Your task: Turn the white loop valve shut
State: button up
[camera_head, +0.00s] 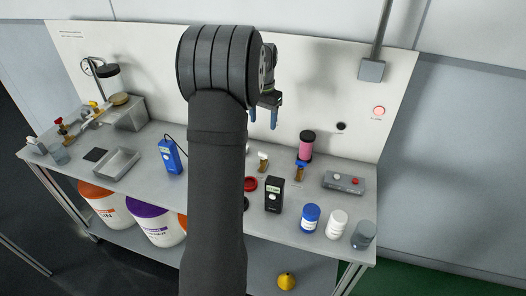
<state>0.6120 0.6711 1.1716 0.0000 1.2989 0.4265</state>
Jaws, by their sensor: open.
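My gripper (262,117) hangs above the middle of the bench in front of the white back panel. Its two blue fingers point down, apart, with nothing between them. At the far left of the bench is pipework with a red handle (59,122) and a yellow handle (93,104). A round pale ring-like part (88,67) stands above it beside a dark-topped clear vessel (107,79). I cannot tell which small part is the white loop valve, or its position. My gripper is well to the right of this pipework.
The bench (136,183) holds a metal tray (116,163), a blue handheld meter (170,157), a black meter (273,195), a pink-filled cylinder (307,146), a grey button box (343,183) and several jars at front right. My arm hides the bench's middle. Buckets stand below.

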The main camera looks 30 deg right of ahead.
aim_at(263, 153)
notch_tip(263, 153, down, 14)
jog(key=shift+f, duration=0.15)
dwell(0.3)
